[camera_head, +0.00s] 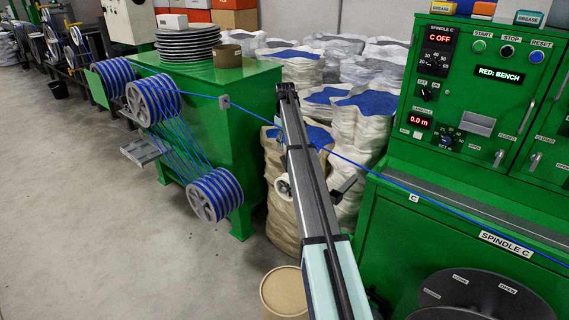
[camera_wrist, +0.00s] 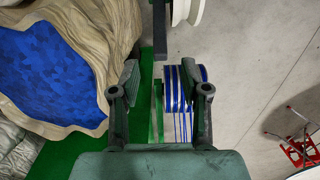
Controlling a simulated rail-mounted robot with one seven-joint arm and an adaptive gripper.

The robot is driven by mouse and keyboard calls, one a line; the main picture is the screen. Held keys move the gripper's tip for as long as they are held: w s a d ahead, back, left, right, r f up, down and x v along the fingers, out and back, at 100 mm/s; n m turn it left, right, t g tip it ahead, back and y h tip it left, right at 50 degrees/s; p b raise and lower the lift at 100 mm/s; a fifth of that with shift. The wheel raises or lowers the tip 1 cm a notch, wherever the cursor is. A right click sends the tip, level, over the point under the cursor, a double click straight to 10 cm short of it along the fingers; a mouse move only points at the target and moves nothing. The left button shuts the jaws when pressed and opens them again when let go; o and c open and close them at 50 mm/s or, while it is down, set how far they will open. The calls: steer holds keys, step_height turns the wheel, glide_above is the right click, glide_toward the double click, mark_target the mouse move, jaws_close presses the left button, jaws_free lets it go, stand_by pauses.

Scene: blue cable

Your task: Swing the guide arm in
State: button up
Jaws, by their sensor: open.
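In the wrist view my gripper (camera_wrist: 160,80) is open, its two dark fingers apart with nothing between them. Beyond the fingers, at the top, a dark upright bar (camera_wrist: 159,35) stands beside a white flanged roller (camera_wrist: 187,10); they look like the guide arm, cut off by the frame edge. In the head view a white rounded piece (camera_head: 283,187) shows at the left of my long grey arm link, probably the same roller. That link hides most of what lies behind it. The blue cable (camera_head: 400,185) runs from the winding drums past my arm to the right-hand machine.
Drums wound in blue (camera_head: 213,197) hang by a green cabinet (camera_head: 240,105); one also shows in the wrist view (camera_wrist: 182,90). Sacks of blue pellets (camera_head: 360,105) stand behind my arm. The green control panel (camera_head: 475,80) is at right. A brown drum (camera_head: 284,292) stands in front; floor at left is clear.

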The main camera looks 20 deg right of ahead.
mark_target(285, 158)
step_height(285, 158, down, 11)
steer(key=shift+r+p, duration=0.15)
steer(key=shift+p, duration=0.8)
jaws_close()
